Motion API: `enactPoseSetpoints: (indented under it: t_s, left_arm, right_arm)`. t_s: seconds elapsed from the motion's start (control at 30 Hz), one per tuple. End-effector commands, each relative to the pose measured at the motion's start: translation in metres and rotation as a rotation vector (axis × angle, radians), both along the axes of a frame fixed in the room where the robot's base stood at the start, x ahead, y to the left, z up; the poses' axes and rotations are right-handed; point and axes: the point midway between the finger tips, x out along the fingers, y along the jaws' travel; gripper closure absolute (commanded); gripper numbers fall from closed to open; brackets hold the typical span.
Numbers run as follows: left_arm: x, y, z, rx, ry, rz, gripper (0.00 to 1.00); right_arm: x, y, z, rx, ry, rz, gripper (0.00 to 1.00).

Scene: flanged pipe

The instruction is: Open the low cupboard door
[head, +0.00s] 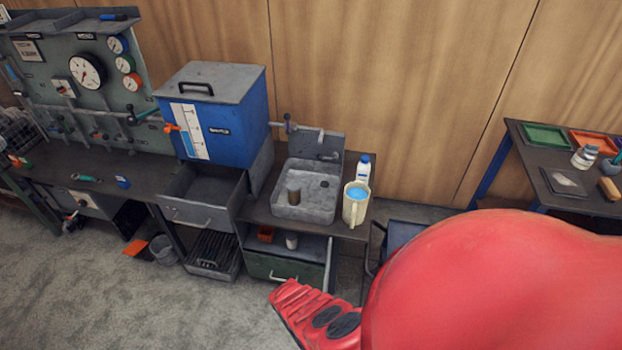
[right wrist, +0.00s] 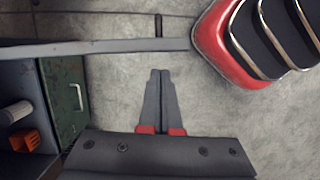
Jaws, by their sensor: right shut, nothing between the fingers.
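The low cupboard under the sink has a green front panel (head: 285,269) with a pale bar handle (head: 284,277). The panel looks closed beneath an open shelf. In the right wrist view the green front (right wrist: 63,110) and its handle (right wrist: 77,97) are at the left, turned sideways. My right gripper (right wrist: 160,73) is shut and empty, with its fingertips together over the floor. It is to the right of the handle in that view and not touching it. The head view does not show its fingers, and my red arm covers the lower right. My left gripper is not in view.
A jug (head: 355,205) stands near the counter's right edge.

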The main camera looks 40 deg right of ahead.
Motion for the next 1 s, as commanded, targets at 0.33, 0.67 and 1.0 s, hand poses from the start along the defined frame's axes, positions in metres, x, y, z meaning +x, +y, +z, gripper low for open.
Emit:
enactPoseSetpoints:
  t_s: [0.33, 0.67, 1.0]
  left_arm:
    - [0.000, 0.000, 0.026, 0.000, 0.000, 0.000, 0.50]
    - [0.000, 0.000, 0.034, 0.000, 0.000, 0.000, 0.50]
    - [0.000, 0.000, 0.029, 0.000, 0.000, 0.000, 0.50]
  right_arm:
    - [0.023, 0.017, 0.043, 0.000, 0.002, 0.001, 1.00]
    - [0.030, 0.022, 0.071, -0.001, 0.001, 0.000, 1.00]
    - [0.034, 0.025, 0.092, -0.002, 0.000, -0.001, 1.00]
